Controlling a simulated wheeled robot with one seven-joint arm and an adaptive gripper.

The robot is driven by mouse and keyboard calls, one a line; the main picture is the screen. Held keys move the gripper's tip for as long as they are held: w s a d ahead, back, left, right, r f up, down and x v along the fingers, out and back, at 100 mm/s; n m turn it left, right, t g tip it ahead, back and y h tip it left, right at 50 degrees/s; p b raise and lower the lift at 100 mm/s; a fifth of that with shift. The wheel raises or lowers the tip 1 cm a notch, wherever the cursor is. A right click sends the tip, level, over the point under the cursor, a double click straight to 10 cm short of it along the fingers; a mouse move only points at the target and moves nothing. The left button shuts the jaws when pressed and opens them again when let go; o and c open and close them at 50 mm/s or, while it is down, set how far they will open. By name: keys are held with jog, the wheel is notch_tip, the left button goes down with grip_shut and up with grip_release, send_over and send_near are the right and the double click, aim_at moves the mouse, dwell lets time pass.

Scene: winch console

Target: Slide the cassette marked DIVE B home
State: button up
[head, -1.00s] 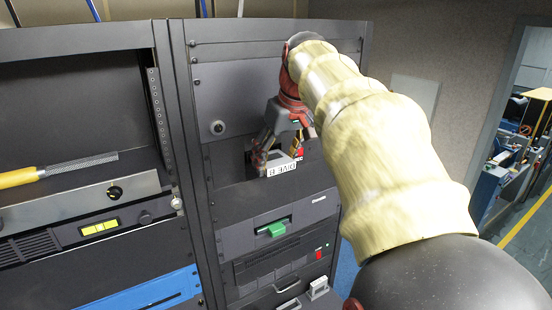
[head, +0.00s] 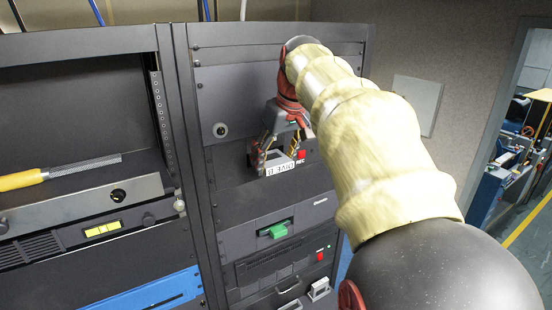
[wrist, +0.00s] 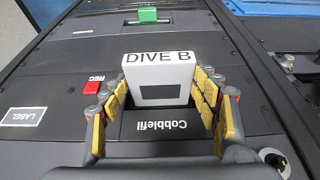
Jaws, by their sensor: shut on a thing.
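The DIVE B cassette (head: 280,171) is pale with black lettering on its edge, and sits at a dark grey deck in the right-hand rack. In the wrist view the cassette (wrist: 158,72) shows its white label edge and a dark window, standing between my two finger pads. My gripper (head: 281,155) is shut on its sides; the yellow-padded fingers also show in the wrist view (wrist: 165,95). The deck face (wrist: 165,127) carries the word Cobblefil. The slot is mostly hidden by the cassette and fingers, so I cannot tell how deep the cassette sits.
A red REC button (wrist: 92,87) is beside the cassette. Below is another deck with a green piece (head: 275,231) in its slot. A knob (head: 220,130) is on the panel above left. A yellow-handled file (head: 60,170) lies on the left console.

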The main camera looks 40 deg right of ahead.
jog(key=shift+w+d+p, duration=0.25)
jog(key=shift+w+p, duration=0.25)
jog(key=shift+w, duration=0.55)
jog(key=o, duration=1.2)
jog(key=shift+c, duration=0.2)
jog(key=shift+o, duration=0.6)
jog(key=shift+w, duration=0.15)
